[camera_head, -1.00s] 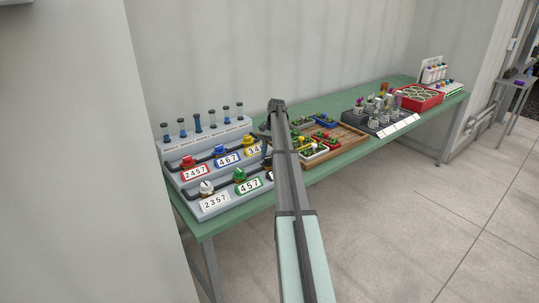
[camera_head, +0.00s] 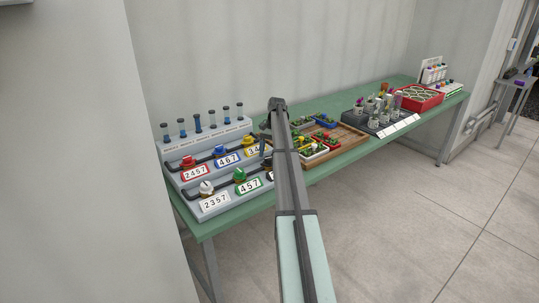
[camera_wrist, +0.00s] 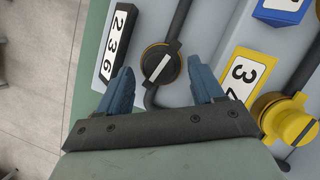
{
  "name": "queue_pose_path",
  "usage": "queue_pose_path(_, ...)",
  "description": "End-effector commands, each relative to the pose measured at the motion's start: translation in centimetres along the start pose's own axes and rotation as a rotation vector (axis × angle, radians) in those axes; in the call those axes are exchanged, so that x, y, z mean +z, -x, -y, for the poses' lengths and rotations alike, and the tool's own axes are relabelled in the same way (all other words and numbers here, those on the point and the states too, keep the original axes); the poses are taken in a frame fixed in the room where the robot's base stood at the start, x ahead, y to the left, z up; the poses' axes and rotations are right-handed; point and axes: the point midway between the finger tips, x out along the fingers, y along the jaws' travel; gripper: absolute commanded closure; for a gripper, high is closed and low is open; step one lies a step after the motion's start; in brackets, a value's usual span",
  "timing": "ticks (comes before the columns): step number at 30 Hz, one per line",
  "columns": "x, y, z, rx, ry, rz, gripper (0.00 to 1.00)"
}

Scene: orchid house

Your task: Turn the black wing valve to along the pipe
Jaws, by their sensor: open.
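The black wing valve (camera_wrist: 161,65) shows in the wrist view, with a brass-coloured rim and a white stripe on its wing. The black pipe (camera_wrist: 181,22) runs up from it. The wing leans further right than the pipe, at a modest angle to it. A label reading 236 (camera_wrist: 118,42) sits to its left. My gripper (camera_wrist: 162,68) is open, its two blue fingers on either side of the valve; contact cannot be told. In the head view my arm hides most of this valve.
A yellow valve (camera_wrist: 287,120) with its label (camera_wrist: 243,74) lies close right of my right finger. A blue valve label (camera_wrist: 281,8) is above. In the head view, red (camera_head: 188,161) and green (camera_head: 240,175) valves share the stepped panel. Wooden trays (camera_head: 345,141) stand right of it.

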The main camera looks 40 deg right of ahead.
Motion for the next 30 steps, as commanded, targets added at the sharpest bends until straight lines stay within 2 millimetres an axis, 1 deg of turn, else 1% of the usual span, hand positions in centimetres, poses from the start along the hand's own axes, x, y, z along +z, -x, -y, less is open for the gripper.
queue_pose_path(2,-0.3,0.7,0.1,-0.002,0.0,-0.005,0.33)
queue_pose_path(5,-1.7,1.2,0.1,-0.002,-0.001,-0.004,0.33)
queue_pose_path(8,-3.2,1.8,0.2,-0.002,0.0,-0.003,0.33)
queue_pose_path(15,-7.6,3.6,0.1,-0.001,-0.002,-0.003,0.33)
queue_pose_path(18,-9.2,4.2,0.1,-0.001,-0.001,-0.002,0.33)
queue_pose_path(21,-10.4,4.7,0.1,0.0,0.0,-0.002,0.33)
queue_pose_path(25,-11.1,5.0,0.1,0.0,0.0,-0.002,0.33)
queue_pose_path(30,-11.2,5.0,0.0,0.0,0.0,-0.002,0.33)
